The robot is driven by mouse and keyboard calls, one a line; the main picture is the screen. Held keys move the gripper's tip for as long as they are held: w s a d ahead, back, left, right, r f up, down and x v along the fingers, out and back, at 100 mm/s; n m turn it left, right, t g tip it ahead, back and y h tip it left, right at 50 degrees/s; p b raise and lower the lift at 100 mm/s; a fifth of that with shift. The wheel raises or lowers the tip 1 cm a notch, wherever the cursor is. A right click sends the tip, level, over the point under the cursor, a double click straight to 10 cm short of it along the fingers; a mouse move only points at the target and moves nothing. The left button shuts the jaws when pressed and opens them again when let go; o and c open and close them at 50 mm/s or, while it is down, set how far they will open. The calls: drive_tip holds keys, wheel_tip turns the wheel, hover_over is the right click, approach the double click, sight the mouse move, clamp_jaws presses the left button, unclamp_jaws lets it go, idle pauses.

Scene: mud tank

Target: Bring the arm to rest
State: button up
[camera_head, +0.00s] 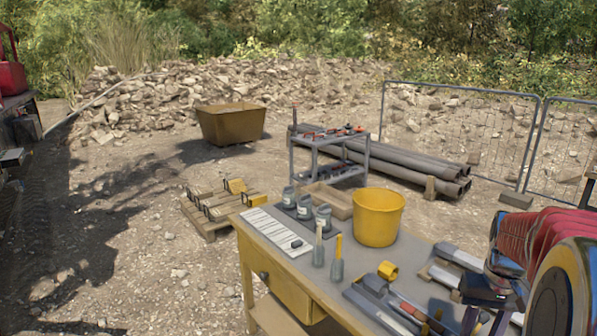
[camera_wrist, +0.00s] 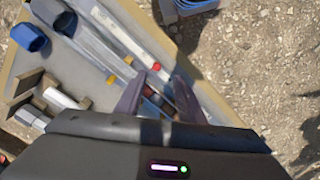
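My gripper (camera_wrist: 158,95) points down over the workbench in the wrist view, its two dark fingers standing apart. Nothing shows held between them; long tools (camera_wrist: 140,62) with red and yellow parts lie below in the gap. In the head view my arm comes in from the lower right, and my gripper (camera_head: 486,318) hangs over the right part of the workbench (camera_head: 420,252). The exact height of the fingers above the tools cannot be told.
Behind are a tool cart (camera_head: 330,142), pipes (camera_head: 420,165) and a mesh fence (camera_head: 460,125). Open gravel lies to the left.

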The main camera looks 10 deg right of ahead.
drive_tip(key=s+a+r+n+t, duration=0.1)
drive_tip(key=s+a+r, duration=0.1)
drive_tip(key=a, duration=0.8)
drive_tip(key=s+a+r+n+t, duration=0.2)
drive_tip(key=s+a, duration=0.1)
drive_tip(key=a, duration=0.7)
drive_tip(key=s+a+r+n+t, duration=0.2)
drive_tip(key=a, duration=0.8)
drive_tip(key=shift+s+a+r, duration=0.2)
drive_tip(key=shift+s+r, duration=0.05)
drive_tip(key=shift+s, duration=0.05)
